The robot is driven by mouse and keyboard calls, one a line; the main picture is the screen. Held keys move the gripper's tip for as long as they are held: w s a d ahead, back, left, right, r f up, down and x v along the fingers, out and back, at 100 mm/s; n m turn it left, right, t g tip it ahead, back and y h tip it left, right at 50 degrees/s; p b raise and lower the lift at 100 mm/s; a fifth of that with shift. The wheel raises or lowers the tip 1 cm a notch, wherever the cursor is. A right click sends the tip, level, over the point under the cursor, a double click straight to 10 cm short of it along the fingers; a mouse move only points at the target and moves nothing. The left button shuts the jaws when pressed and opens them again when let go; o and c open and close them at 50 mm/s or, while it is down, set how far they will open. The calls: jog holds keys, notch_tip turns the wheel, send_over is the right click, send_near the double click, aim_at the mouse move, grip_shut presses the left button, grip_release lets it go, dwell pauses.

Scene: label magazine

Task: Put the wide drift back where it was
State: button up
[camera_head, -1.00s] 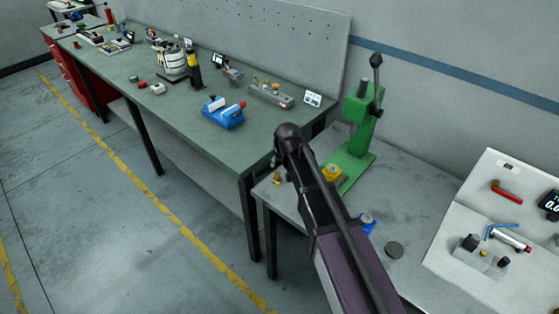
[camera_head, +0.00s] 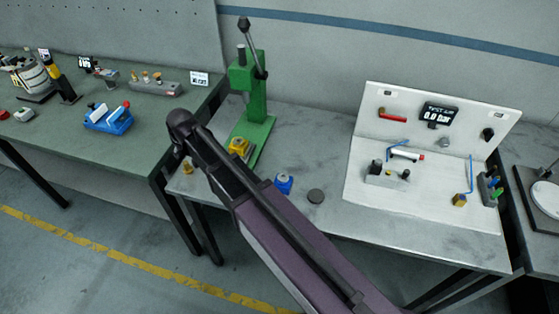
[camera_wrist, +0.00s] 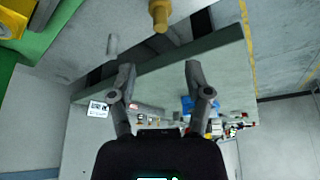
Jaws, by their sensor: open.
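I cannot tell for certain which piece is the wide drift. A brass stepped piece (camera_head: 187,166) stands near the left edge of the grey bench, beside my arm. A brass piece also shows at the top of the wrist view (camera_wrist: 160,15), and a small grey cylinder (camera_wrist: 112,45) is left of it. A grey block (camera_head: 155,87) holding several small brass-topped pieces is on the green-topped bench. My gripper (camera_wrist: 160,75) is open, with nothing between its fingers and the brass piece beyond them. In the head view my arm hides the gripper.
A green lever press (camera_head: 256,100) stands on the grey bench with a yellow block (camera_head: 239,148) at its base. A blue piece (camera_head: 284,184) and a dark disc (camera_head: 315,196) are nearby. A white test panel (camera_head: 440,205) is to the right. A blue vise-like fixture (camera_head: 108,121) is left.

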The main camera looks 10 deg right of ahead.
jog(key=s+d+m, duration=0.1)
jog(key=s+d, duration=0.1)
jog(key=d, duration=0.8)
jog(key=s+d+f+m+g+h, duration=0.1)
jog(key=s+d+m, duration=0.1)
jog(key=d, duration=0.8)
jog(key=s+d+m+g+h, duration=0.1)
jog(key=s+d, duration=0.1)
jog(key=d, duration=0.8)
jog(key=shift+f+m, duration=0.15)
jog(key=shift+m, duration=0.15)
jog(key=s+d+m+g, duration=0.1)
jog(key=s+d+m, duration=0.1)
jog(key=s+d, duration=0.4)
jog(key=d, duration=0.4)
jog(key=shift+s+d+g+h, duration=0.15)
jog(key=shift+s+g+h, duration=0.15)
jog(key=shift+s+g, duration=0.1)
